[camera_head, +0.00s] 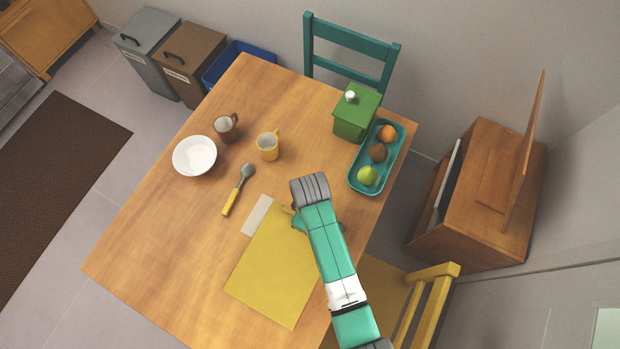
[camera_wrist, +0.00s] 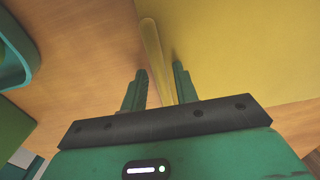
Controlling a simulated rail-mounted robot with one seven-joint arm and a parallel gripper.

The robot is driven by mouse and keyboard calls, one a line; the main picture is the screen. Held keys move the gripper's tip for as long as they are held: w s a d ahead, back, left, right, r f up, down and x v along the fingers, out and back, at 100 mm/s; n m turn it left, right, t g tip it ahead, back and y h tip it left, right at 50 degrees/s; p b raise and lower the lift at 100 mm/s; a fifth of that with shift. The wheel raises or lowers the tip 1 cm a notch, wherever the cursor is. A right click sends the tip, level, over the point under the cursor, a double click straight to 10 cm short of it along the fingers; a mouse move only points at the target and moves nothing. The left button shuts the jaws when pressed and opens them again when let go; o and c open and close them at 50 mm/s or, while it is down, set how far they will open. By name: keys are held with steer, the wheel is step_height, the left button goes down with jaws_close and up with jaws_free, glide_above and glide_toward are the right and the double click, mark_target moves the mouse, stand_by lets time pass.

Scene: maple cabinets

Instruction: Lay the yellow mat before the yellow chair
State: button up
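The yellow mat (camera_head: 272,266) lies flat on the wooden table, near its right edge, and fills the right side of the wrist view (camera_wrist: 250,50). My gripper (camera_wrist: 159,72) points down at the mat's far edge; in the head view my wrist hides its fingers. The yellow chair (camera_head: 432,305) stands at the table's lower right side, partly hidden by my arm.
A pale strip (camera_head: 257,215) and a yellow-handled spoon (camera_head: 238,188) lie left of the mat. A teal fruit tray (camera_head: 357,182) and green canister (camera_head: 354,118) stand beyond my gripper.

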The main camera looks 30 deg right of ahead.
steer(key=shift+o, duration=0.3)
step_height(320, 180, up, 12)
steer(key=p, duration=0.1)
steer(key=shift+r, duration=0.15)
